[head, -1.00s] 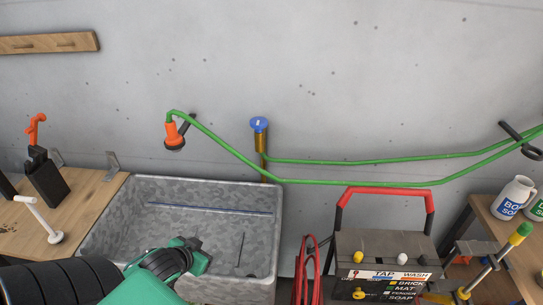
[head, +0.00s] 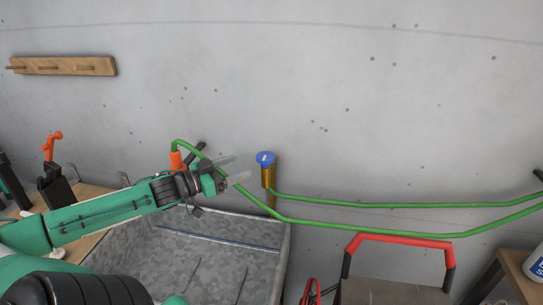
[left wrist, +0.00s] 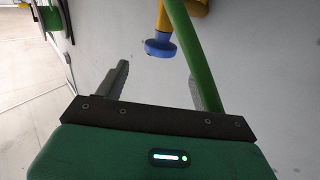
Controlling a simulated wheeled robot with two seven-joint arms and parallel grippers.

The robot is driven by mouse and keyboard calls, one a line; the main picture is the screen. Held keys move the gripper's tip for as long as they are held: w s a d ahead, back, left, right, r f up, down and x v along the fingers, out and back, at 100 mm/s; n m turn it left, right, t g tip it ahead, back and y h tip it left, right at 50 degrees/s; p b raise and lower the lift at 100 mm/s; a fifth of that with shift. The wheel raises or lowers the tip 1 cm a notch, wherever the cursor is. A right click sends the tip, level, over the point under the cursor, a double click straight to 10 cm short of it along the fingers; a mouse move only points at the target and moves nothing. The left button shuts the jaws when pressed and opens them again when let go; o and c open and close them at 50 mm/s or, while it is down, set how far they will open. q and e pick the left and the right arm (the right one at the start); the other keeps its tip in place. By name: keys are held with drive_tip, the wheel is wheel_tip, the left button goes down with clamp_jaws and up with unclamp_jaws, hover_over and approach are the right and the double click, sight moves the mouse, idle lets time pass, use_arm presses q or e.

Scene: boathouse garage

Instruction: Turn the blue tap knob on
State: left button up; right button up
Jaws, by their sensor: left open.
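The blue tap knob (head: 265,158) sits on top of a brass tap pipe (head: 268,177) at the wall, behind the basin's right end. My left gripper (head: 238,170) is open and empty, just left of the knob and apart from it. In the left wrist view the knob (left wrist: 160,48) lies beyond the two spread fingers (left wrist: 155,82). The green hose (left wrist: 187,45) crosses that view close to the right finger; I cannot tell if they touch. My right gripper is not in view.
A grey speckled basin (head: 285,250) stands below my left arm. The green hose (head: 400,205) runs right along the wall from the tap. An orange sprayer (head: 176,160) hangs behind my left wrist. A red-handled carrier (head: 400,239) stands at lower right.

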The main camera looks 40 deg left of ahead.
sight(273, 155)
use_arm(q)
drive_tip(key=shift+x, duration=6.05)
drive_tip(key=shift+f, duration=0.1)
drive_tip(key=c, duration=0.9)
